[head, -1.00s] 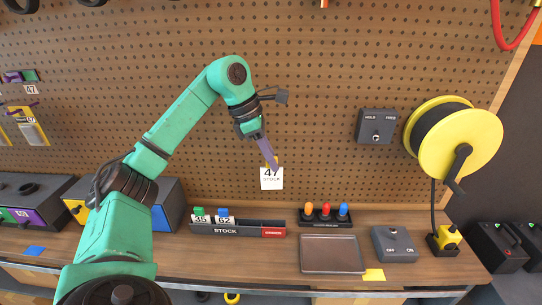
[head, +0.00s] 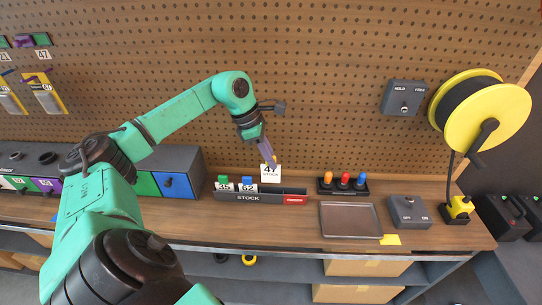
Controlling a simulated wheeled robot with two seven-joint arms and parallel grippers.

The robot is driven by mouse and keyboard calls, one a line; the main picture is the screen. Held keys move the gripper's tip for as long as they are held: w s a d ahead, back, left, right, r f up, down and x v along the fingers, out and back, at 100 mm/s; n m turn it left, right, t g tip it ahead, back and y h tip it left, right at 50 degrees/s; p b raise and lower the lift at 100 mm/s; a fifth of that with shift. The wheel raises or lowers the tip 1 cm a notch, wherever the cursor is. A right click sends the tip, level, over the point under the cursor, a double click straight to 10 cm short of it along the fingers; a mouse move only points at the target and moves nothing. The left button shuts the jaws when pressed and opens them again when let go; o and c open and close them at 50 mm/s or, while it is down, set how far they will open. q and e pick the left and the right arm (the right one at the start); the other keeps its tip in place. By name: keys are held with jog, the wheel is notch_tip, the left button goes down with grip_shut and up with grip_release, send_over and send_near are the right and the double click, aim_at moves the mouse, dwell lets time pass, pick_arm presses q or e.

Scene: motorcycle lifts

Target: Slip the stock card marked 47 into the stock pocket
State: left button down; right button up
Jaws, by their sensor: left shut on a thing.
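The white stock card marked 47 (head: 270,175) hangs upright from my left gripper (head: 272,161), which is shut on its upper part. The stock pocket is a long dark holder labelled STOCK (head: 258,199) on the bench, with a red section (head: 295,200) at its right end. The card's lower edge appears just above the holder's rear edge, right of the middle. I cannot tell whether it is over the slot or behind it. Cards marked 35 (head: 223,186) and 62 (head: 247,187) stand in the holder's left part. My right gripper is not in view.
Right of the holder stand a rack with orange, red and blue knobs (head: 344,189), a shallow tray (head: 350,219) and an OFF/ON switch box (head: 408,212). A pegboard (head: 330,110) rises behind. Dark bins (head: 180,162) stand to the left. A yellow reel (head: 480,112) hangs at right.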

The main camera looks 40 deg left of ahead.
aim_at(275, 182)
pick_arm(q)
jog(key=shift+b+x, duration=0.75)
jog(key=shift+x, duration=0.45)
jog(key=shift+s+a+f+b, duration=0.1)
jog(key=shift+a+f+b, duration=0.05)
jog(key=shift+f+b, duration=0.3)
jog(key=shift+s+a+f+b, duration=0.15)
jog(key=shift+f+b, duration=0.2)
jog(key=shift+f, duration=0.25)
jog(key=shift+f+b, duration=1.3)
jog(key=shift+f, duration=0.2)
jog(key=shift+d, duration=0.1)
jog(key=c, duration=0.8)
grip_release()
jog(key=shift+r, duration=0.1)
